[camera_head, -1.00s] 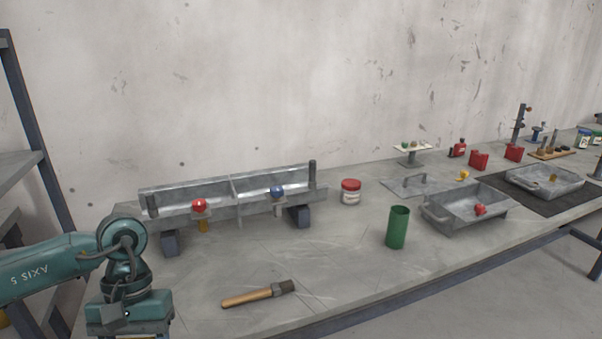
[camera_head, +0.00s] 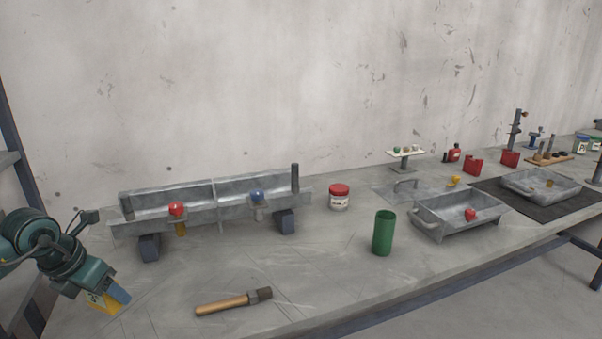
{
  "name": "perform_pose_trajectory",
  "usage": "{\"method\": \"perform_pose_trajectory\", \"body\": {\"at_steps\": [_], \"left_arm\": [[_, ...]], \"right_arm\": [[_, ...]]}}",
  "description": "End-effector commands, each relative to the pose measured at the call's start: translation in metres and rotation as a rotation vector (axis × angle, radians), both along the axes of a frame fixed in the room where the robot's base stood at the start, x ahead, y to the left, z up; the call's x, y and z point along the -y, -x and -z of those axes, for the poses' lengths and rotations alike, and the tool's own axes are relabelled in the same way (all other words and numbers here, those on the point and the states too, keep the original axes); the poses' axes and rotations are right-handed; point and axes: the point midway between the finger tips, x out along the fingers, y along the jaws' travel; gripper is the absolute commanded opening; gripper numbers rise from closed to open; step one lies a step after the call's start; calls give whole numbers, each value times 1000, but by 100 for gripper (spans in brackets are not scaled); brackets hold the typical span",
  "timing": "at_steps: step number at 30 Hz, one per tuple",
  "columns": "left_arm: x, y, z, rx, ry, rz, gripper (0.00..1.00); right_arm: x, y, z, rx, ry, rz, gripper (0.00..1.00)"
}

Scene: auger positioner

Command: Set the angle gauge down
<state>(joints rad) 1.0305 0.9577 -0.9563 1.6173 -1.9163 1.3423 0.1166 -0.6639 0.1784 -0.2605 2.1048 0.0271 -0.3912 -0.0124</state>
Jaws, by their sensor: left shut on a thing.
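My left gripper (camera_head: 115,295) is at the lower left, tilted down over the near left corner of the bench. It is shut on a small yellow piece, the angle gauge (camera_head: 102,302), which is partly hidden by the gripper. I cannot tell whether the gauge touches the bench top (camera_head: 190,275). My right gripper is not in view.
A grey metal trough (camera_head: 200,208) with a red ball knob (camera_head: 176,208) and a blue one (camera_head: 257,195) stands behind. A wooden-handled brush (camera_head: 228,303) lies right of the gripper. A green cup (camera_head: 383,233), red-lidded jar (camera_head: 339,198) and metal tray (camera_head: 460,215) stand farther right.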

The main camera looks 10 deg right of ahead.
Motion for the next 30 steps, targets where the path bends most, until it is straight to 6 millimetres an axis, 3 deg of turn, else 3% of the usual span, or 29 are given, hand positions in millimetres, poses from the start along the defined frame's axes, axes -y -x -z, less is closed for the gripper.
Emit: {"method": "perform_pose_trajectory", "body": {"at_steps": [6,10,19,30], "left_arm": [[-32,-20,-5,3,2,-456,32],[-44,-26,-7,1,3,-607,32],[-48,-27,-4,-2,4,-664,32],[-48,-27,52,-4,3,-662,32]], "right_arm": [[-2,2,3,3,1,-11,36],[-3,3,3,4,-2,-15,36],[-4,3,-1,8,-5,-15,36],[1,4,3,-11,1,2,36]]}}
